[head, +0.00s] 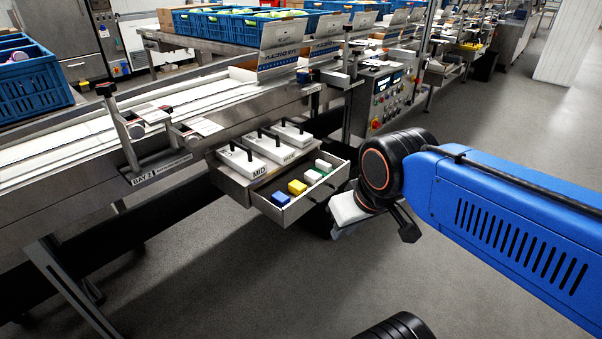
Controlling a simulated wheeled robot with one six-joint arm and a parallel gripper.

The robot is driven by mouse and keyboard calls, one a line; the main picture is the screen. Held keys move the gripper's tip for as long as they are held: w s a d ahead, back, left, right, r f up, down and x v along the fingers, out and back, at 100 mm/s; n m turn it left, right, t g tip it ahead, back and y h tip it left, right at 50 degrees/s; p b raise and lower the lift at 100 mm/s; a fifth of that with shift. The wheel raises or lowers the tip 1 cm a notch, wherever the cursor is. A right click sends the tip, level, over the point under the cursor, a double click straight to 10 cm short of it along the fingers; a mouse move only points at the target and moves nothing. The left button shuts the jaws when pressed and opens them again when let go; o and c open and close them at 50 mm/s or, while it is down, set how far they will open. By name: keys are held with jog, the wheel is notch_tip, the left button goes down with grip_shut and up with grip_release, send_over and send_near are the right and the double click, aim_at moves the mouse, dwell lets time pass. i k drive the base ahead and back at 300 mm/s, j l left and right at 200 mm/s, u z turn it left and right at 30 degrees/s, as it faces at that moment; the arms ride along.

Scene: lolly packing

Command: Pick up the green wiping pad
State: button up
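A small open drawer (290,212) under the conveyor holds a row of coloured pads. The green pad (322,171) is toward the drawer's right end, beside whitish blocks; it is small and its outline is hard to make out. A yellow pad (297,187) and a blue pad (281,197) lie nearer the drawer's left end. My gripper (346,210) is to the right of the drawer, in front of its right side and apart from the green pad in the picture. Its fingers are mostly hidden by the wrist, so whether it is open or shut is unclear.
Labelled white boxes with black handles (268,147) stand on a shelf just behind the drawer. The conveyor (130,145) runs above it, with a control panel (388,95) to the right. Blue crates (232,28) stand behind. The grey floor (270,280) in front is clear.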

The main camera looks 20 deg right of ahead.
aim_at(322, 167)
jog(key=z, duration=0.55)
jog(key=u, duration=1.8)
jog(key=z, duration=1.75)
jog(key=i+l+u, duration=0.15)
jog(key=u, duration=0.15)
jog(key=i+l+u, duration=0.3)
